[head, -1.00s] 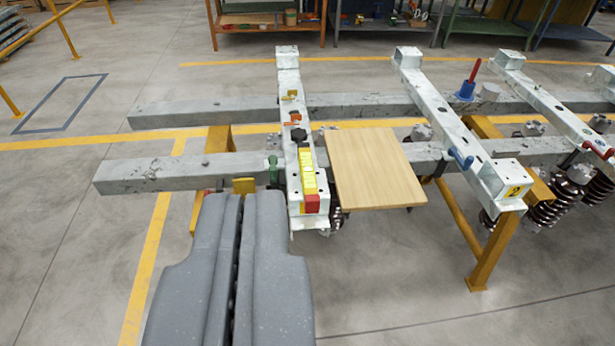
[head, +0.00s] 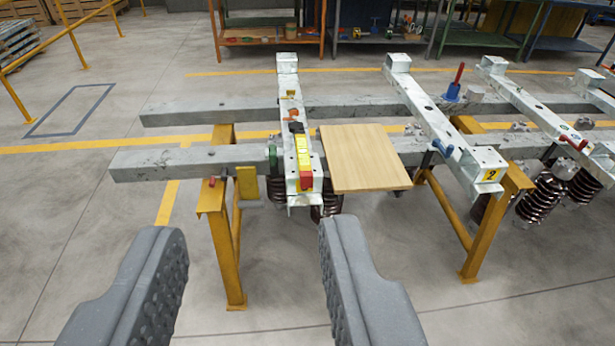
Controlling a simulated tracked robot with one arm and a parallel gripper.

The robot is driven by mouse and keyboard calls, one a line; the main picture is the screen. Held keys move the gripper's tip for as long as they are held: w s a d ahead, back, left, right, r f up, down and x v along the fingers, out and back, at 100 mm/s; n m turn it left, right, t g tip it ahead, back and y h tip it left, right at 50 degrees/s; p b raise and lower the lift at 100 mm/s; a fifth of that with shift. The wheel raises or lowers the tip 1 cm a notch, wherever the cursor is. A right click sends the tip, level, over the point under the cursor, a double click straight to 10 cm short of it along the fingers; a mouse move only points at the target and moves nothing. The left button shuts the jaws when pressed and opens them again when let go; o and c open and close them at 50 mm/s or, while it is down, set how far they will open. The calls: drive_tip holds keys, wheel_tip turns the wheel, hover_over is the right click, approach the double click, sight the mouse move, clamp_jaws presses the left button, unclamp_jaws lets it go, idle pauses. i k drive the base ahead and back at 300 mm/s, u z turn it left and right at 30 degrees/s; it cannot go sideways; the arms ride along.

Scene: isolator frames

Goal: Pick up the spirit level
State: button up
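The spirit level (head: 303,159) looks like a yellow bar with a red end facing me. It lies lengthwise along the top of the leftmost grey cross beam (head: 287,75), close to that beam's near end. A small black object sits just beyond its far end. My gripper (head: 248,238) is open and empty, its two grey fingers spread wide at the bottom of the view. The fingers are in front of the frame, nearer to me than the level, and the level shows in line with the gap between them. Nothing hides the level's top.
A wooden board (head: 365,158) lies right of the level across the long rail (head: 150,163). A green clamp (head: 272,157) is at the beam's left. Yellow trestles (head: 228,255) support the frame. More cross beams, a blue-handled clamp (head: 443,147) and dark springs (head: 545,200) stand right. The near floor is clear.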

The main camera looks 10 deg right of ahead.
sight(306, 174)
drive_tip(key=z, duration=0.5)
drive_tip(key=i, duration=1.15)
drive_tip(key=u, duration=0.5)
